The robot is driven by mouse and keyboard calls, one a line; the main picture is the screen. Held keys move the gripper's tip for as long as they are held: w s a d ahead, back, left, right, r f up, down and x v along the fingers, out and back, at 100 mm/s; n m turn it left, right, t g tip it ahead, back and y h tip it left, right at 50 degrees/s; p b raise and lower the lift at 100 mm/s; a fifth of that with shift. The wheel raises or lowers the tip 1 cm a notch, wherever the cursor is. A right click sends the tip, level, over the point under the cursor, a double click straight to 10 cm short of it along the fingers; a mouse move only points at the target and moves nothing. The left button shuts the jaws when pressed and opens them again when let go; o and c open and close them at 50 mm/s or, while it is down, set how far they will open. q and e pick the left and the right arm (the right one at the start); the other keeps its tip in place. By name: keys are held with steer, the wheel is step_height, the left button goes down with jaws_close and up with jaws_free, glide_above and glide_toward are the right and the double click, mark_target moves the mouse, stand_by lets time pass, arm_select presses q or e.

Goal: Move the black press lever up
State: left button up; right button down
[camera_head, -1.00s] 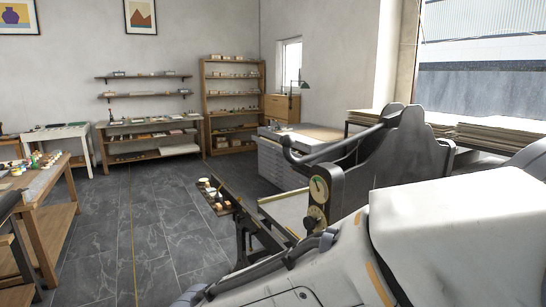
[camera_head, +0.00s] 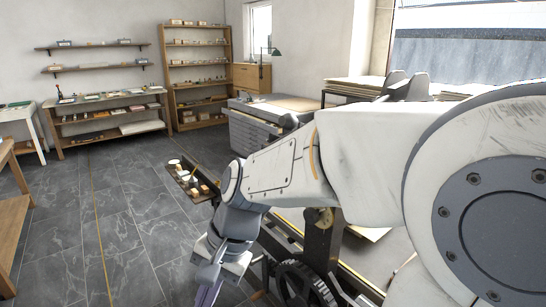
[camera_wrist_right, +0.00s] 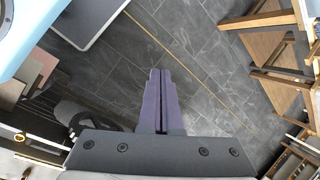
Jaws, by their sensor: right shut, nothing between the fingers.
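The press (camera_head: 320,240) stands right of centre in the head view, mostly behind my right arm. The rounded end of its black lever (camera_head: 289,121) shows just above my arm; the rest of the lever is hidden. My right gripper (camera_head: 207,294) hangs at the bottom, left of the press, pointing down and apart from the lever end. In the right wrist view its purple fingers (camera_wrist_right: 159,75) are together with nothing between them, over the floor. My left gripper is out of view.
A small tray with jars (camera_head: 188,178) sits left of the press. A dark toothed wheel (camera_head: 303,285) is low on the press. A grey flat-file cabinet (camera_head: 255,130) stands behind. The tiled floor (camera_head: 125,225) to the left is clear.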

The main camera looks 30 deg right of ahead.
steer(key=w+d+r+m+t+y, duration=0.1)
steer(key=w+d+r+m+t, duration=0.25)
steer(key=d+m, duration=0.45)
steer(key=w+d+r+m+t, duration=0.3)
steer(key=w+d+r+m, duration=0.1)
steer(key=d+m, duration=0.4)
steer(key=s+d+r+m+t+h, duration=0.1)
steer(key=d+r+m+t, duration=0.15)
steer(key=d+m, duration=0.2)
steer(key=d+r+m+t+h, duration=0.1)
steer(key=d+r+m, duration=0.2)
steer(key=d, duration=0.3)
steer(key=s+d+r+m+t+h, duration=0.1)
steer(key=d+r+m, duration=0.15)
steer(key=d, duration=0.35)
steer(key=w+a+f+p, duration=0.1)
steer(key=w, duration=0.8)
steer(key=shift+a+m+p, duration=0.15)
steer(key=shift+m+p, duration=0.2)
steer(key=shift+m, duration=0.05)
